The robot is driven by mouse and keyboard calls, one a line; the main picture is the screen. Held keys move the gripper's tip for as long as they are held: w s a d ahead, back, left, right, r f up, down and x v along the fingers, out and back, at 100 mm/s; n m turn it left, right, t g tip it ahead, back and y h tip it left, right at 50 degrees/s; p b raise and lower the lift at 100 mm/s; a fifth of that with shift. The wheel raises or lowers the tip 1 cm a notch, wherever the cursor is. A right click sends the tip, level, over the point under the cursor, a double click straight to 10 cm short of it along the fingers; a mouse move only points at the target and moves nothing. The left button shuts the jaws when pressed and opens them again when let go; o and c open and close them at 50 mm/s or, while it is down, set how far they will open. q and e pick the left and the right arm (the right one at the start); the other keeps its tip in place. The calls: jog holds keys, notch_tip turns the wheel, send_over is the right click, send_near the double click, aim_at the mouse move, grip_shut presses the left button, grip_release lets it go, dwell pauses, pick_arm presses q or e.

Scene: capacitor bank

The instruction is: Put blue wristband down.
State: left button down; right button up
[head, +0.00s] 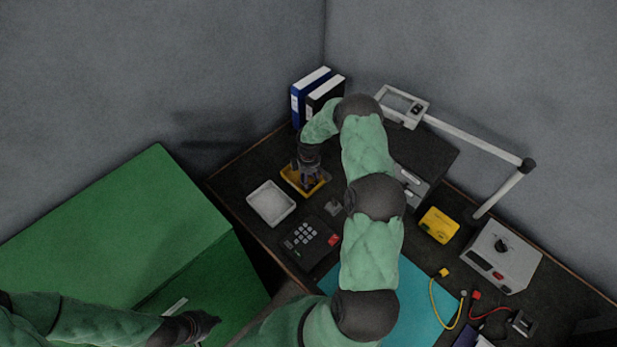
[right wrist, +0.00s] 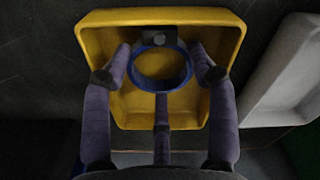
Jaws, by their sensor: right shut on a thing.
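The blue wristband (right wrist: 142,82) is a blue ring with a dark clasp in the right wrist view. It is among the fingers of my right gripper (right wrist: 162,75), which is shut on it. The band is over the inside of a yellow tray (right wrist: 90,42); I cannot tell if it touches the tray floor. In the head view my right gripper (head: 309,180) points down at the yellow tray (head: 289,179) and hides the band. My left gripper (head: 200,324) is low at the left over the green cabinet, its fingers unclear.
A white tray (head: 271,203) stands beside the yellow one. A dark keypad device (head: 311,242), binders (head: 309,92), a yellow box (head: 439,225), a grey instrument (head: 501,255) and a lamp arm (head: 470,143) are on the bench. A green cabinet (head: 130,225) is at left.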

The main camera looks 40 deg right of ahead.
jog(key=o, duration=1)
jog(key=shift+f, duration=0.15)
jog(key=shift+c, duration=0.2)
jog(key=shift+r, duration=0.45)
notch_tip(320, 180, up, 12)
jog(key=p, duration=0.2)
jog(key=shift+f, duration=0.25)
